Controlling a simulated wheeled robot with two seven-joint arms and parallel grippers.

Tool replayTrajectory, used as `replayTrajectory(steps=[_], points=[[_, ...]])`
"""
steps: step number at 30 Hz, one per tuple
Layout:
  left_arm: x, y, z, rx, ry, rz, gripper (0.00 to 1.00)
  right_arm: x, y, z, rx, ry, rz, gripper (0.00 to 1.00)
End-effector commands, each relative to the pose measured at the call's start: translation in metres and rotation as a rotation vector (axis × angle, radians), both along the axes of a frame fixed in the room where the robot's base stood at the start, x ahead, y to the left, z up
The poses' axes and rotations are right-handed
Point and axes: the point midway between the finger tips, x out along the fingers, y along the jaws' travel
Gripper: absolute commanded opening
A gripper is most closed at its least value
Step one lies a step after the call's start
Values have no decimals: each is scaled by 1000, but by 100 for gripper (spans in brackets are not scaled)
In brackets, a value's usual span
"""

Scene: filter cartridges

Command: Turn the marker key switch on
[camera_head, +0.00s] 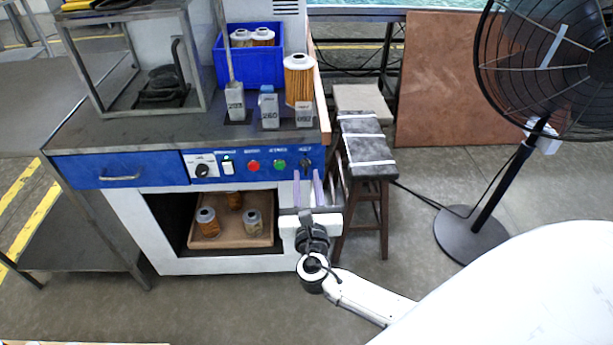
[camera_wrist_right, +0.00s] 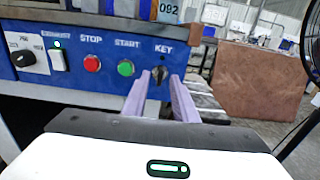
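The key switch (camera_wrist_right: 158,77), a small dark knob under the label KEY, sits at the right end of the blue control panel (camera_wrist_right: 92,66). Its handle looks roughly upright, though it is small. It also shows in the head view (camera_head: 306,163). My right gripper (camera_wrist_right: 161,76) is open, its two pale purple fingers apart, with the key switch between their tips in the wrist view. In the head view my right gripper (camera_head: 307,174) points at the panel just below the key. Whether the fingers touch the key cannot be told. My left gripper is not in view.
Left of the key are the green START button (camera_wrist_right: 126,68), the red STOP button (camera_wrist_right: 92,64), a rocker switch with a lit green lamp (camera_wrist_right: 57,58) and a black rotary knob (camera_wrist_right: 24,58). A stool (camera_head: 367,160) stands close right of the bench. Filter cartridges (camera_head: 299,80) stand above.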

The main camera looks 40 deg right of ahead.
Motion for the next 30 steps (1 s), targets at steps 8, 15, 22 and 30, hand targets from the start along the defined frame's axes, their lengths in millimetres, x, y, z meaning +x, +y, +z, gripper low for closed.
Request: replayTrajectory(steps=[8, 15, 22, 30], points=[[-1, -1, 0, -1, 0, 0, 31, 15, -10, 0, 1, 0, 0, 26], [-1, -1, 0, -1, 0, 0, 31, 15, -10, 0, 1, 0, 0, 21], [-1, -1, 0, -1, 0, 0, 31, 15, -10, 0, 1, 0, 0, 0], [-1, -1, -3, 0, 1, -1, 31, 15, -10, -1, 27, -15, -1, 0]])
